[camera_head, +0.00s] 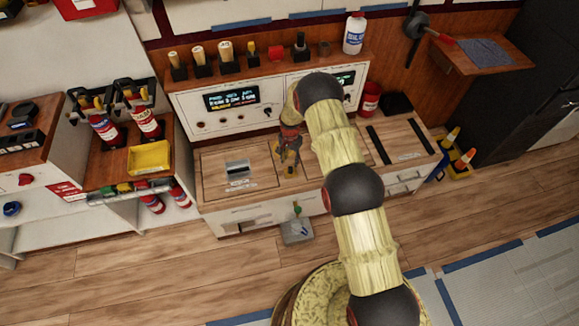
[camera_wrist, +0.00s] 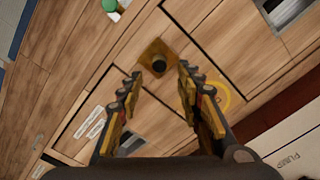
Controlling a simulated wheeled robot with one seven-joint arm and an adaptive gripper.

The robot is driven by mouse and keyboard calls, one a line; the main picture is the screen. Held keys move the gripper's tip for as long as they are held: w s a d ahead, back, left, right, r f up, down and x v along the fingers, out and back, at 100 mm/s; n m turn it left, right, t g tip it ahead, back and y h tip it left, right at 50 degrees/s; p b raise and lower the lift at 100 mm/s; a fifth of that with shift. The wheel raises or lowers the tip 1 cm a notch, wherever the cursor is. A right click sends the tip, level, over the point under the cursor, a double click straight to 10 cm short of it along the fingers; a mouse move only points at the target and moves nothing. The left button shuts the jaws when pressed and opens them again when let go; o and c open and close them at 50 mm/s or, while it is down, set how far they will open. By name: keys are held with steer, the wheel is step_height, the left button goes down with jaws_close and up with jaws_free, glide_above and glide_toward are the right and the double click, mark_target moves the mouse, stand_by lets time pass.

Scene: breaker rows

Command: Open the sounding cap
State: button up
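What looks like the sounding cap is a dark round knob (camera_wrist: 158,64) on a square brass plate (camera_wrist: 152,49), set in a wooden counter top. In the wrist view it lies just beyond my fingertips, between their lines. My gripper (camera_wrist: 158,76) is open and empty, one finger on each side. In the head view my gripper (camera_head: 288,150) points down over the middle of the counter (camera_head: 210,165). A bit of brass (camera_head: 289,174) shows just below it; the knob is mostly hidden there. I cannot tell the exact height gap or any contact.
A panel with lit screens (camera_head: 232,97) stands behind the counter. A metal-framed recess (camera_head: 238,170) lies left of my gripper, and a grey box with a green-topped lever (camera_head: 297,230) stands in front. A yellow ring (camera_wrist: 220,98) shows beside my right finger. The floor in front is mostly clear.

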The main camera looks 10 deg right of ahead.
mark_target(290, 168)
step_height(290, 168, down, 6)
steer(key=shift+b, duration=0.8)
steer(key=shift+c, duration=1.2)
jaws_close()
